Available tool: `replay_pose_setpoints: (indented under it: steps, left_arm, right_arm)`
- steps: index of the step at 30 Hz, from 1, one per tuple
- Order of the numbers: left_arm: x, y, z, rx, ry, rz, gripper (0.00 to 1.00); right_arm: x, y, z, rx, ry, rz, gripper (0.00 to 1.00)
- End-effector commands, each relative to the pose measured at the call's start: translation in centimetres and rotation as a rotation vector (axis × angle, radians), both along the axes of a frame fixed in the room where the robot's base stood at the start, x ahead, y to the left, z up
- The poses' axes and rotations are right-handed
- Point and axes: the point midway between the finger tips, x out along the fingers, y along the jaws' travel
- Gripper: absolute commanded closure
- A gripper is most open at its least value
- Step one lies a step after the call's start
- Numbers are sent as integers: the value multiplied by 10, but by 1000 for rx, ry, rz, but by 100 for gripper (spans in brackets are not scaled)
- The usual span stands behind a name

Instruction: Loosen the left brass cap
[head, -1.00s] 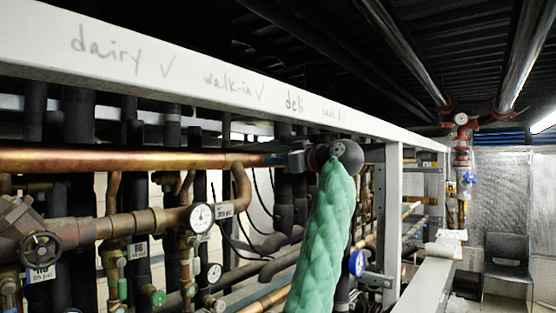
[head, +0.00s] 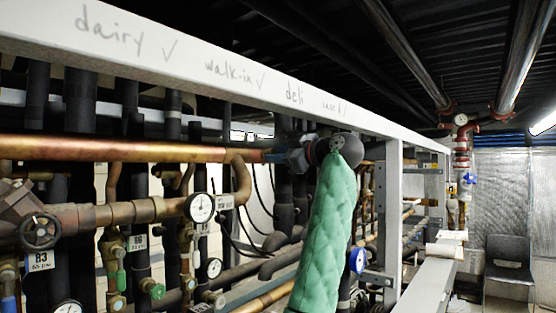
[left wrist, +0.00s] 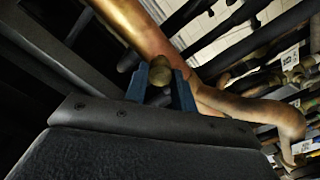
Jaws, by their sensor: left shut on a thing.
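The brass cap (left wrist: 160,72) is a small round knob on the side of the copper pipe in the left wrist view. My left gripper (left wrist: 161,84) has one blue finger on each side of it and is shut on it. In the head view my left gripper (head: 271,157) is at the right end of the long copper pipe (head: 120,149), at the end of my green-sleeved arm. The cap cannot be made out there. A second brass cap is not clearly seen. My right gripper is not in view.
A white beam (head: 200,69) with handwriting runs above the pipe. Gauges (head: 200,207), valves with handwheels (head: 40,231) and dark pipes crowd the space below and behind it. A grey upright post (head: 393,215) stands right of my arm. A chair (head: 509,262) is far right.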

Motion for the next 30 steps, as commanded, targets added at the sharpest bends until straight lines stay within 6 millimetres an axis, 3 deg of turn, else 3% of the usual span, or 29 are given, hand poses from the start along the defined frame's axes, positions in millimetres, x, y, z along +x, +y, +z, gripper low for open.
replay_pose_setpoints:
  steps: [12, 27, 28, 30]
  left_arm:
    - [-1, 0, 1, -104, -146, -2, 97]
    - [-1, 0, 1, -115, -160, -1, 97]
    - [-1, 0, 1, -115, -160, -1, 68]
    - [-1, 0, 1, -115, -160, -1, 54]
  right_arm:
    - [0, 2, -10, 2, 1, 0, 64]
    - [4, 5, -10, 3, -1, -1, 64]
    - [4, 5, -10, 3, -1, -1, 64]
    - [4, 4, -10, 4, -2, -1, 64]
